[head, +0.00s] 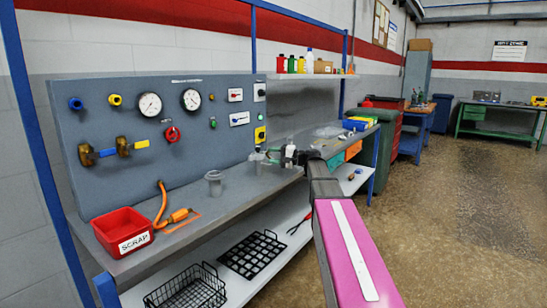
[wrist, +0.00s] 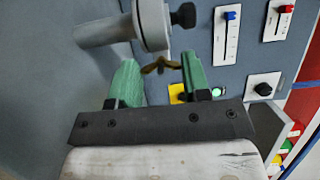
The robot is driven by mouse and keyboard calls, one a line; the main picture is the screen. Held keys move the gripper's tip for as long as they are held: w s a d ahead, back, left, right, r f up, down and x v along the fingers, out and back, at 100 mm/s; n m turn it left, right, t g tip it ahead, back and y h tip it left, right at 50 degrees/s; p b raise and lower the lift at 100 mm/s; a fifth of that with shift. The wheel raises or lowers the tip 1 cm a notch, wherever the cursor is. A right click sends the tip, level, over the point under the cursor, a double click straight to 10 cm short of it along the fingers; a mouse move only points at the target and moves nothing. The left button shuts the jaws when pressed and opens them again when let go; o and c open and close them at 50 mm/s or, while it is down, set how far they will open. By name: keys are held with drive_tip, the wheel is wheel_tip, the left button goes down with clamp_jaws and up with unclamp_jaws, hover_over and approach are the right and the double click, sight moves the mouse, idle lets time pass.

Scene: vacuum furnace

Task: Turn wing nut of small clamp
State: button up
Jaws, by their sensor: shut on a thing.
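In the wrist view, a grey pipe fitting with a round flange, seemingly held by the small clamp (wrist: 152,27), is at the top centre. The brass wing nut (wrist: 160,66) sticks out just below it. My gripper (wrist: 160,70) has its two green fingers on either side of the wing nut, shut on it; the exact contact at the fingertips is hard to see. In the head view my gripper (head: 287,157) is at the back of the bench, small and partly hidden by my arm. The clamp and wing nut cannot be made out there.
A blue-grey panel (head: 170,180) with gauges and valves stands behind the bench. A red scrap bin (head: 122,232), an orange hose (head: 161,205) and a grey cylindrical fitting (head: 214,183) are on the bench at left. A black knob (wrist: 183,15) sits close beside the clamp.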

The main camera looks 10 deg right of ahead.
drive_tip(key=o, duration=0.9)
drive_tip(key=shift+o, duration=0.2)
drive_tip(key=v, duration=1)
drive_tip(key=shift+d, duration=0.4)
drive_tip(key=shift+s, duration=0.1)
